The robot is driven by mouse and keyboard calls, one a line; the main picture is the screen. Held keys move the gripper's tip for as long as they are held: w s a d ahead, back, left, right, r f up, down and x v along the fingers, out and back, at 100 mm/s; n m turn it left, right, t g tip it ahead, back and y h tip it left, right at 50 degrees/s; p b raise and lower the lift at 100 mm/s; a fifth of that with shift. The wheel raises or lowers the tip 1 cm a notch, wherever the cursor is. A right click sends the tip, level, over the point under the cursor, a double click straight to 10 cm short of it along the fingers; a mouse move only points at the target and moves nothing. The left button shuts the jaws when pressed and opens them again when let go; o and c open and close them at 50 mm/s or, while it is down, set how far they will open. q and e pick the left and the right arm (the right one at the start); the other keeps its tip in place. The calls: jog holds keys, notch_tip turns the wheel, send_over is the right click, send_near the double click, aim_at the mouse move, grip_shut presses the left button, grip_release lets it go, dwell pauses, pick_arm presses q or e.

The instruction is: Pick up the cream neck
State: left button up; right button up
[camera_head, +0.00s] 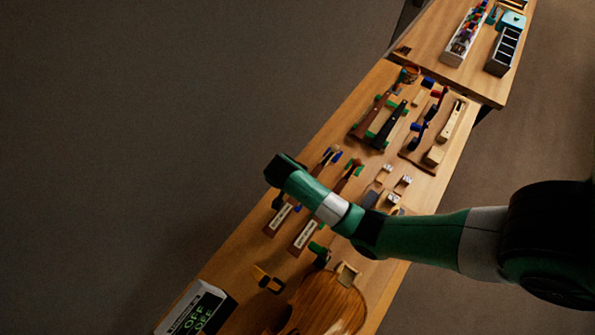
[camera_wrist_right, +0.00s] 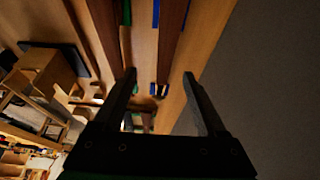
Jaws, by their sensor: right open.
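A long pale piece that looks like the cream neck (camera_head: 451,121) lies on a brown board at the right edge of the bench in the head view. A pale block (camera_head: 434,156) sits at its lower end. My right arm crosses the bench well below and to the left of it. The black end of that arm hides the fingers in the head view. In the wrist view my right gripper (camera_wrist_right: 160,79) is open, with nothing between its fingers, above dark brown strips (camera_wrist_right: 170,38). I cannot make out the cream neck there. My left gripper is not in view.
Dark necks (camera_head: 389,126) lie left of the cream one. Two labelled brown pieces (camera_head: 303,236) lie near my right wrist. A violin body (camera_head: 335,303) and a display box (camera_head: 198,308) are at the near end. A second table (camera_head: 425,43) with trays stands beyond.

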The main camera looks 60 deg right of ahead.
jog(key=shift+w, duration=0.15)
jog(key=b+x, duration=0.2)
jog(key=x, duration=0.4)
jog(key=shift+d, duration=0.15)
jog(key=b+x, duration=0.1)
jog(key=x, duration=0.2)
jog(key=b+x, duration=0.1)
jog(key=x, duration=0.1)
jog(key=shift+w+d+b, duration=0.2)
jog(key=shift+w+b, duration=0.1)
jog(key=shift+b, duration=0.05)
grip_shut()
